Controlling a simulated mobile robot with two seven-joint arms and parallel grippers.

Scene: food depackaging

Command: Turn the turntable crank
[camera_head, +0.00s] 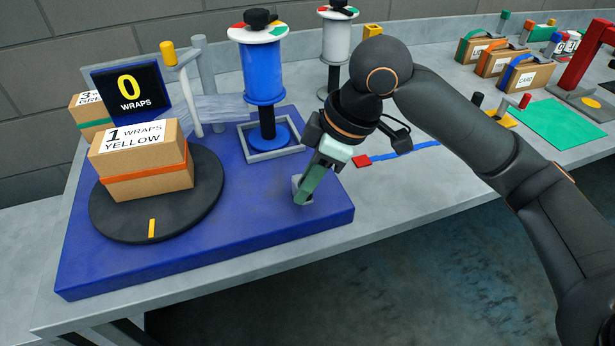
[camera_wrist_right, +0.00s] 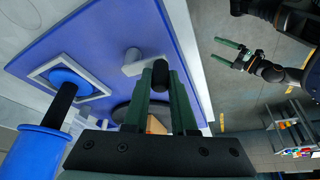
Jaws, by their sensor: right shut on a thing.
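The dark round turntable (camera_head: 208,208) lies on a blue base (camera_head: 250,240), its yellow mark facing front. A carton (camera_head: 150,180) labelled "1 WRAPS YELLOW" with an orange band stands on it. The display (camera_head: 127,90) reads "0 WRAPS". My right gripper (camera_head: 308,188) points down at the grey crank block (camera_head: 297,184) near the base's front right corner. In the right wrist view its green fingers are shut on the black crank handle (camera_wrist_right: 160,73), beside the grey crank block (camera_wrist_right: 133,62). My left gripper (camera_wrist_right: 228,52) is open and empty, away from the base.
A blue film roll (camera_head: 263,72) stands on the base behind my right gripper, with a grey roll (camera_head: 337,40) further back. A post with a yellow-topped arm (camera_head: 180,65) stands behind the turntable. A green mat (camera_head: 560,123) and handled cartons sit at right.

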